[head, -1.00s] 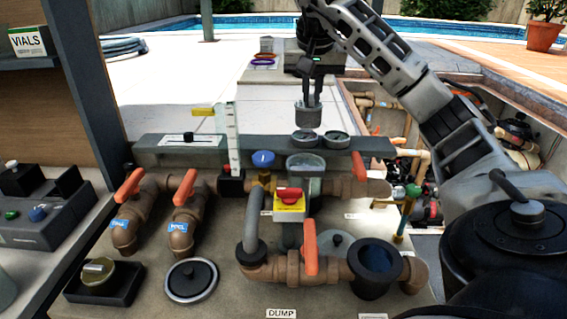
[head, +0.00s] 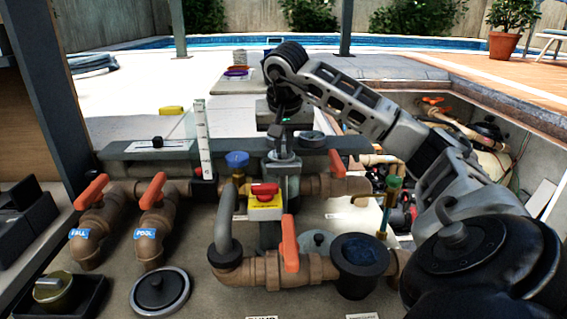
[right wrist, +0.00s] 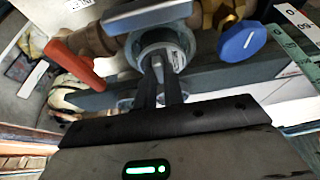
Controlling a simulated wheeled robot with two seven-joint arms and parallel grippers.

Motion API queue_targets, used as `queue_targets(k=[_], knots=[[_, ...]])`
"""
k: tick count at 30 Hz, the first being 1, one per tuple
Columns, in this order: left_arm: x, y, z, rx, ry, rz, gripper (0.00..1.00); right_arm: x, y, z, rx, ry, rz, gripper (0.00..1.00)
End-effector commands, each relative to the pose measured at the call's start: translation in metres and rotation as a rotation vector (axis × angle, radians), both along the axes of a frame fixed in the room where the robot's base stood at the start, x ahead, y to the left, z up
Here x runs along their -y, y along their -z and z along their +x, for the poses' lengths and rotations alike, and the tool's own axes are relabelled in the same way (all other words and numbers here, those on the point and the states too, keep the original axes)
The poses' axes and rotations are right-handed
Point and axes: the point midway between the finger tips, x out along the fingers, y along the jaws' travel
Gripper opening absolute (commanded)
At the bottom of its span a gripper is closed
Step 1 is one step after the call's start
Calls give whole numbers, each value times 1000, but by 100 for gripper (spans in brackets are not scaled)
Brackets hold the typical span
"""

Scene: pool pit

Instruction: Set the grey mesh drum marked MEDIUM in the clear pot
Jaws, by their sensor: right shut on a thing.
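My right gripper (head: 282,138) points straight down over the clear pot (head: 281,173), its fingers shut on the grey mesh drum. The drum is at the pot's mouth, mostly hidden from the head by the pot's wall and my fingers. In the right wrist view the fingertips (right wrist: 163,76) meet the drum's grey top (right wrist: 161,52), inside the pot's round rim (right wrist: 133,48). I cannot tell whether the drum rests on the pot's floor, and its marking is not readable. My left gripper is not in view.
A blue knob (head: 237,160) and a yellow-and-red valve (head: 265,203) stand close to the pot. Orange handles (head: 289,243), a black open strainer pot (head: 361,262), a black round lid (head: 160,291) and a brass-coloured piece (head: 53,290) are nearer. A grey ledge runs behind the pot.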

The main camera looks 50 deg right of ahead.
Motion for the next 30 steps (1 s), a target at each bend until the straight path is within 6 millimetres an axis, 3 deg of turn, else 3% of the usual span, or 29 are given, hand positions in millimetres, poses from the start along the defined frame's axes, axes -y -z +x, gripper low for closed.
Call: queue_targets(k=[7,20,23,30], knots=[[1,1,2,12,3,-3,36,0,36,-1,-4,1,-1,0],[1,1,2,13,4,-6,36,0,43,0,-1,-1,-1,0],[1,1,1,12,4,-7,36,0,44,0,-2,-1,0,29],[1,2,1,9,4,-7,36,0,44,0,-1,-1,1,32]])
